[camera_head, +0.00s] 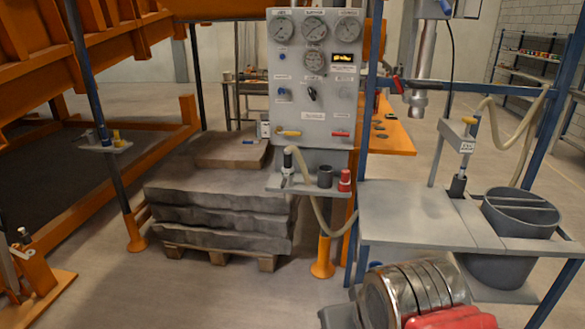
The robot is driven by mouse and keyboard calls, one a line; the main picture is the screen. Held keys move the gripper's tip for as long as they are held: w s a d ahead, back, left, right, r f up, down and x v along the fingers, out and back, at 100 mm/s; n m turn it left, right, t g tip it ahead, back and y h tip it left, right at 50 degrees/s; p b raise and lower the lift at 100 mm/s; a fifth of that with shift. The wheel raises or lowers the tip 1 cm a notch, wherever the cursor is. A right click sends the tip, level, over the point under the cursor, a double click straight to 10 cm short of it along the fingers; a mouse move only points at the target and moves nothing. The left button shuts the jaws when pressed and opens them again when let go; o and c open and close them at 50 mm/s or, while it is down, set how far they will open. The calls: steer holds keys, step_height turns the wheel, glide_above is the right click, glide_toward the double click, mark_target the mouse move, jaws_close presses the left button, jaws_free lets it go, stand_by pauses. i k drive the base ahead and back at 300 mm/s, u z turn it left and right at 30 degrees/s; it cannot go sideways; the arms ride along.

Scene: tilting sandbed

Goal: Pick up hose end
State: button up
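A beige hose (312,192) loops at the small grey shelf (300,190) below the gauge panel. Its upper end meets a dark upright fitting (288,160) at the shelf's left side. The hose hangs past the shelf's front and curves down right towards the blue frame, where its lower part is hidden. A second beige hose (521,125) hangs at the right frame, near a grey valve bracket (467,133). I cannot tell which hose end the task means.
The gauge panel (313,120) has levers and dials. A dark cup (325,177) and red fitting (345,181) stand on its shelf. Stacked sacks on a pallet (215,215) lie left. A grey table (410,215) and bucket (515,250) stand right.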

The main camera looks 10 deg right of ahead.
mark_target(288, 166)
steer(key=u, duration=0.5)
steer(key=i, duration=1.05)
steer(key=u, duration=0.35)
steer(key=i, duration=1.8)
steer(key=z, duration=1.05)
steer(key=i, duration=0.75)
steer(key=z, duration=0.45)
